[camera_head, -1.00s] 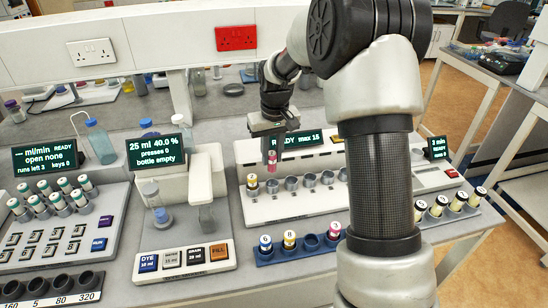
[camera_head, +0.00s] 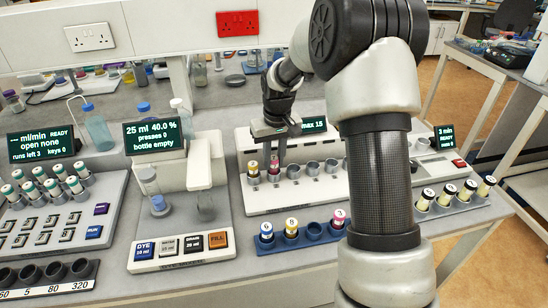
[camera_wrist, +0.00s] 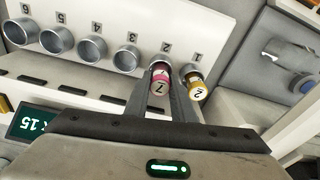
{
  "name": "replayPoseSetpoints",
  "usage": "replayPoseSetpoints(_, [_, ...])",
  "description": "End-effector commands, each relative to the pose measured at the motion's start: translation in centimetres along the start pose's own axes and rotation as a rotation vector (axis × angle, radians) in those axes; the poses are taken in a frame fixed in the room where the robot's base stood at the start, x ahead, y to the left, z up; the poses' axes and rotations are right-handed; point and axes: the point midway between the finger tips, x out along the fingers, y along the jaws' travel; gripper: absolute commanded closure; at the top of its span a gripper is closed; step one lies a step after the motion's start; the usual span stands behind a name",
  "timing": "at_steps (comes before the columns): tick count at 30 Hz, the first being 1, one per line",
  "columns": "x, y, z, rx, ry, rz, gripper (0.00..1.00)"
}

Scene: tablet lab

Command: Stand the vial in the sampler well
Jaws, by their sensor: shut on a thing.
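My gripper (camera_head: 273,165) is shut on a pink-capped vial (camera_head: 273,174) at the sampler's (camera_head: 310,197) second well from the left. In the wrist view, the fingers (camera_wrist: 161,82) flank the vial, and its cap (camera_wrist: 159,88) reads 7. Its lower end is at the mouth of well 2 (camera_wrist: 163,66); I cannot tell how deep it sits. It looks roughly upright. A yellow-capped vial (camera_wrist: 196,91) marked 2 stands in well 1 beside it, also visible in the head view (camera_head: 253,169). Wells 3 to 6, such as well 3 (camera_wrist: 127,58), look empty.
A blue rack (camera_head: 277,247) in front holds several capped vials and has empty holes. A rack of dark-capped vials (camera_head: 447,195) lies right. The filling station (camera_head: 180,253) and a keypad unit (camera_head: 60,227) stand left. My arm hides part of the sampler.

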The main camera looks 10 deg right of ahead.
Motion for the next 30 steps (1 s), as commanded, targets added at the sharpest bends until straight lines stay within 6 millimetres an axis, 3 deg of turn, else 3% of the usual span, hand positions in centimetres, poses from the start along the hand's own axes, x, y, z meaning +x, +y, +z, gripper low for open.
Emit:
replayPoseSetpoints(27, [1.2, 0.0, 0.1, 0.0, 0.0, 0.0, 0.99])
replayPoseSetpoints(28, [1.2, 0.0, 0.1, 0.0, 0.0, 0.0, 0.76])
replayPoseSetpoints(30, [1.1, 0.0, 0.1, 0.0, 0.0, 0.0, 0.64])
